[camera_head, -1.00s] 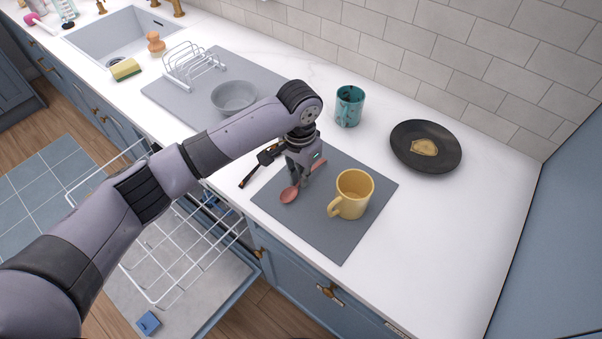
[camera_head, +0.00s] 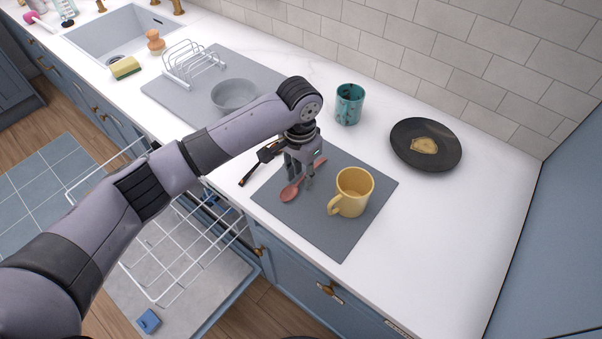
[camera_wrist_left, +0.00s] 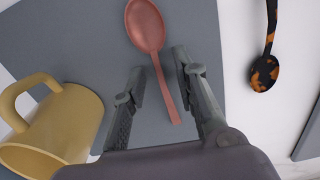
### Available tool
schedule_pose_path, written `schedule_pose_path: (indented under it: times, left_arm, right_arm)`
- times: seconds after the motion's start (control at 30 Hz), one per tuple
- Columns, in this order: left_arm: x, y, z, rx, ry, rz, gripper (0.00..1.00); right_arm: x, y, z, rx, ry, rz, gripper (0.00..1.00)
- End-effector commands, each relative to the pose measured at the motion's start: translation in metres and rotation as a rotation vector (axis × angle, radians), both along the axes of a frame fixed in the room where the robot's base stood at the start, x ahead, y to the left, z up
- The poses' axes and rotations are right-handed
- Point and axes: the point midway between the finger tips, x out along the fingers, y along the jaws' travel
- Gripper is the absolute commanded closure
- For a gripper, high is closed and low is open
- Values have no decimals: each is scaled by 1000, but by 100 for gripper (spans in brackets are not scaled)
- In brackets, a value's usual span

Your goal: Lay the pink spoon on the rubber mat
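The pink spoon (camera_head: 289,194) lies on the grey rubber mat (camera_head: 338,245), near its left corner, with its handle running toward the back. My left gripper (camera_head: 300,182) is above the mat at the spoon's handle and points down. In the left wrist view its two fingers (camera_wrist_left: 161,68) are apart, with the handle of the pink spoon (camera_wrist_left: 145,25) passing between them; neither finger seems to grip it. The mat also shows in this view (camera_wrist_left: 75,40). My right gripper is not in view.
A yellow mug (camera_head: 354,190) stands on the mat, close to the right of my gripper. A dark tortoiseshell utensil (camera_wrist_left: 265,72) lies just off the mat. A teal cup (camera_head: 349,105) and a black plate (camera_head: 430,165) stand behind. The counter at right is clear.

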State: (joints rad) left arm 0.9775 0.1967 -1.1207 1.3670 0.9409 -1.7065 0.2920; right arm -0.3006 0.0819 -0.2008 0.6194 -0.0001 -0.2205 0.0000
Motion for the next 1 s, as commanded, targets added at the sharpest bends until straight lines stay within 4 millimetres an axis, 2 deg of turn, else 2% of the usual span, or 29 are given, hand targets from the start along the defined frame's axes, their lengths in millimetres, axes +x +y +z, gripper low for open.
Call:
schedule_pose_path:
  times: [0.17,0.4,0.53,0.7,1.0]
  left_arm:
    - [1,-1,27,-4,-5,-2,72]
    - [1,0,80,-4,-5,-1,72]
    - [1,0,101,-3,-2,-1,72]
    - [1,1,116,-2,-1,0,72]
    - [0,1,119,-1,1,0,72]
  right_arm:
    - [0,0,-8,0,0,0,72]
    - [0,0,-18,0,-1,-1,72]
    - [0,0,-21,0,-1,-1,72]
    - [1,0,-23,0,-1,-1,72]
    - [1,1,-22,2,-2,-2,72]
